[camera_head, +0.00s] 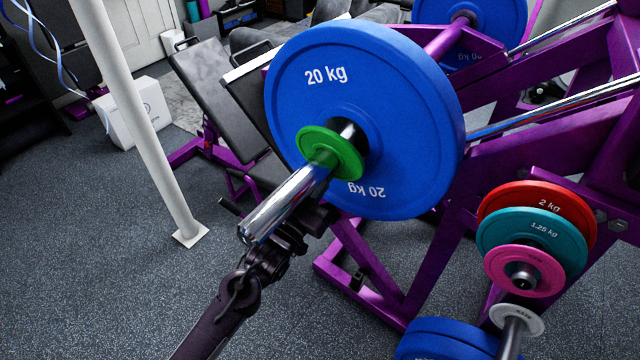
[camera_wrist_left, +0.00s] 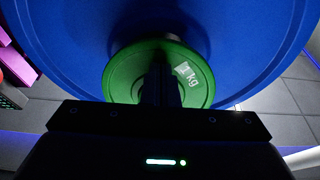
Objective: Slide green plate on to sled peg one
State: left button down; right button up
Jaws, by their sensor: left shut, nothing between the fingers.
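The small green plate (camera_head: 318,143) is around the chrome sled peg (camera_head: 285,205), close in front of the large blue 20 kg plate (camera_head: 400,90). A black hub (camera_head: 348,133) shows between green and blue at the upper right. The peg's bare outer end points toward the lower left. My left gripper (camera_head: 316,214) is under the peg, partly hidden by it. In the left wrist view, its fingers (camera_wrist_left: 160,85) are together and empty, in front of the green plate (camera_wrist_left: 125,75), with the blue plate (camera_wrist_left: 60,45) behind. Contact with the green plate cannot be told. My right gripper is out of view.
The purple sled frame (camera_head: 440,250) stands behind and right. Red (camera_head: 510,195), teal (camera_head: 495,225) and pink (camera_head: 505,270) plates hang at the right. A white post (camera_head: 140,110) stands left. The floor (camera_head: 90,270) at the lower left is clear.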

pick_arm(q)
jog(key=shift+w+r, duration=0.1)
jog(key=shift+r, duration=0.05)
jog(key=s+a+p, duration=0.3)
jog(key=s, duration=0.2)
jog(key=shift+s+a+p, duration=0.2)
jog(key=shift+a+p, duration=0.1)
jog(key=shift+a, duration=0.1)
dwell(0.5)
